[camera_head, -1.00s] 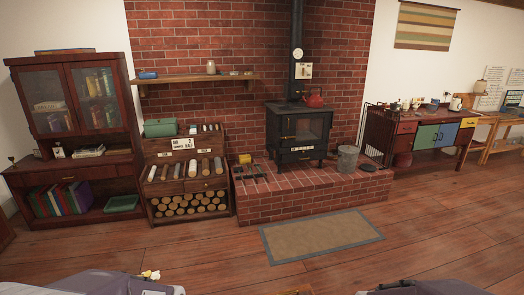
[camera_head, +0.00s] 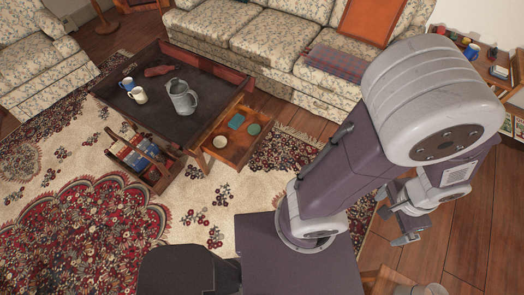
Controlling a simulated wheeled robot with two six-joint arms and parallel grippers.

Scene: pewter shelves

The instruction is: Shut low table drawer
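The low table (camera_head: 166,116) stands on the patterned rug at upper left, with a dark top and reddish wooden rim. Its wooden drawer (camera_head: 239,158) is pulled out at the right end and holds a pale bowl, a blue item and a green round item. My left gripper is not in view.
On the table are a grey metal pitcher (camera_head: 181,97), two mugs and a reddish item. A floral sofa (camera_head: 281,44) stands close behind, an armchair (camera_head: 37,60) at left. A shelf unit is at far right.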

